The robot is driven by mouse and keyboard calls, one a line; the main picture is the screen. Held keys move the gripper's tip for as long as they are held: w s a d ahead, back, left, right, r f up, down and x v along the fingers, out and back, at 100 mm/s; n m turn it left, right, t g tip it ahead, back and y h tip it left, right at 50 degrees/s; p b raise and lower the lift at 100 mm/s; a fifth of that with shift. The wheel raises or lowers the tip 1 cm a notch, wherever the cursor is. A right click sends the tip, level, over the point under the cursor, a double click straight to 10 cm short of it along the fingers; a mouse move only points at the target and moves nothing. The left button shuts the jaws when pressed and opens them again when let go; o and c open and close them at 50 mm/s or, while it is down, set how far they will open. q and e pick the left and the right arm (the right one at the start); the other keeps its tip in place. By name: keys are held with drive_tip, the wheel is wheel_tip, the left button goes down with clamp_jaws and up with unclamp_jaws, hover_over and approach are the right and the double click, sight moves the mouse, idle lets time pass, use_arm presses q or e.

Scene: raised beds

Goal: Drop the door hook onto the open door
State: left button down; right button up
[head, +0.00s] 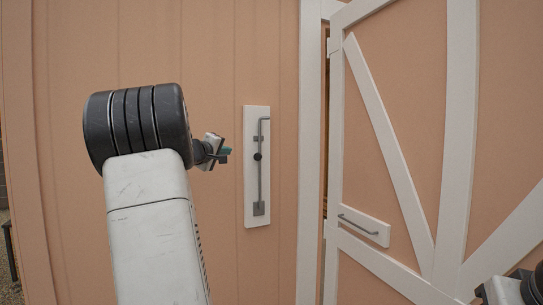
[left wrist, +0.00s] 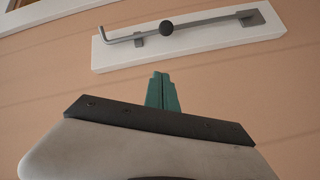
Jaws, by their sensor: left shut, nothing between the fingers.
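The door hook (head: 260,178) is a thin grey metal rod with a black knob, upright on a white board on the wall. Its square plate is at the bottom and its bent end at the top, by a small bracket. In the left wrist view the hook (left wrist: 205,21) lies across the top, bent end at left. The pink door (head: 390,150) with white trim stands at the right, a narrow dark gap along its left edge. My left gripper (head: 226,154) is left of the board, apart from the hook; its green fingers (left wrist: 162,90) are shut and empty.
A white door post (head: 311,150) stands between the board and the door. A grey handle (head: 358,224) on a white plate sits low on the door. Part of my right arm shows at the bottom right corner. The wall around the board is bare.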

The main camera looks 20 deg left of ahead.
use_arm(q)
drive_tip(key=w, duration=0.9)
drive_tip(key=shift+w+a+f, duration=0.3)
drive_tip(key=d, duration=0.1)
drive_tip(key=w+d+f, duration=0.1)
drive_tip(key=shift+d, duration=0.3)
drive_tip(key=shift+w+d+f, duration=0.2)
drive_tip(key=shift+d+f, duration=0.1)
drive_tip(key=shift+d, duration=0.1)
drive_tip(key=shift+d, duration=0.1)
